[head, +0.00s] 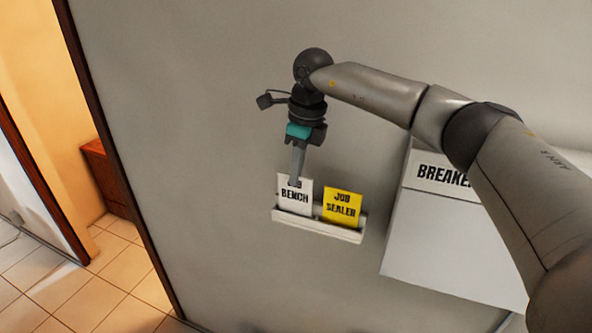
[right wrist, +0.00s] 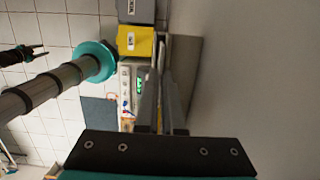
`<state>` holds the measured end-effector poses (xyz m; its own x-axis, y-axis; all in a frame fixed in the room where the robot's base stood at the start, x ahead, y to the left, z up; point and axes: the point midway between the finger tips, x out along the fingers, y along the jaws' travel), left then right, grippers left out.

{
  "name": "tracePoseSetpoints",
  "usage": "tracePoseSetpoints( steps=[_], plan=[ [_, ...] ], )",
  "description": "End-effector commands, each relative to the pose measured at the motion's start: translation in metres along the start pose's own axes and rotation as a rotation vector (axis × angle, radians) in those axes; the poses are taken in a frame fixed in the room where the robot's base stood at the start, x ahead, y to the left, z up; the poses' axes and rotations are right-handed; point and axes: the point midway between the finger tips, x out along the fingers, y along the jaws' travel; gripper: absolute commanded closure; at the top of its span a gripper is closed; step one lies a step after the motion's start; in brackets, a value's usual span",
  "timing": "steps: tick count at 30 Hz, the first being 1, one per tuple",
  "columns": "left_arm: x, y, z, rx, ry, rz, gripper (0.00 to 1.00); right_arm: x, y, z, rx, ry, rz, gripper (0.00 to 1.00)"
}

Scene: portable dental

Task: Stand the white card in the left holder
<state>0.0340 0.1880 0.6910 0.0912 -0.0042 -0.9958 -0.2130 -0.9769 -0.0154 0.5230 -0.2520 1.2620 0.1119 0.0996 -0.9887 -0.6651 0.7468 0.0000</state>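The white card (head: 294,203), lettered with BENCH on its lower line, stands upright in the left part of a white wall holder (head: 318,228). Its lower edge is hidden behind the holder's front lip. My right gripper (head: 296,181) points down from above, with a finger in front of the card's top edge covering part of the upper lettering. In the right wrist view my right gripper's fingers (right wrist: 163,85) lie close together along the wall, and the thin card seems to be between them.
A yellow card (head: 342,205) lettered JOB SEALER stands in the right part of the same holder. A white breaker box (head: 440,235) is on the wall to the right, partly behind my right arm. A doorway and tiled floor (head: 105,270) lie to the left. Bare wall surrounds the holder.

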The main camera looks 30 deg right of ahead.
Motion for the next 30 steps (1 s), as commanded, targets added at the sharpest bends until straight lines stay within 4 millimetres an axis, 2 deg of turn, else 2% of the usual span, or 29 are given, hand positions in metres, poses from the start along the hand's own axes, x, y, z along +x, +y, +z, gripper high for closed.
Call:
tracePoseSetpoints(
  steps=[19,21,27,29,30],
  plan=[
    [0.0047,-0.0001,0.0003,0.000,0.001,0.000,0.55,0.0089,0.0000,-0.0014,0.000,0.000,0.000,1.00],
    [0.0047,-0.0001,0.0002,0.000,0.001,0.000,0.55,0.0088,-0.0001,-0.0013,0.000,0.000,0.000,0.89],
    [0.0047,-0.0001,0.0002,0.000,0.001,0.000,0.55,0.0088,-0.0001,-0.0013,0.000,0.000,0.000,0.67],
    [0.0047,-0.0002,0.0003,0.000,0.001,0.000,0.55,0.0088,-0.0001,-0.0013,0.000,0.000,0.000,0.60],
    [0.0047,-0.0002,0.0003,0.000,0.001,0.000,0.55,0.0088,-0.0001,-0.0013,0.000,0.000,0.000,0.60]
  ],
)
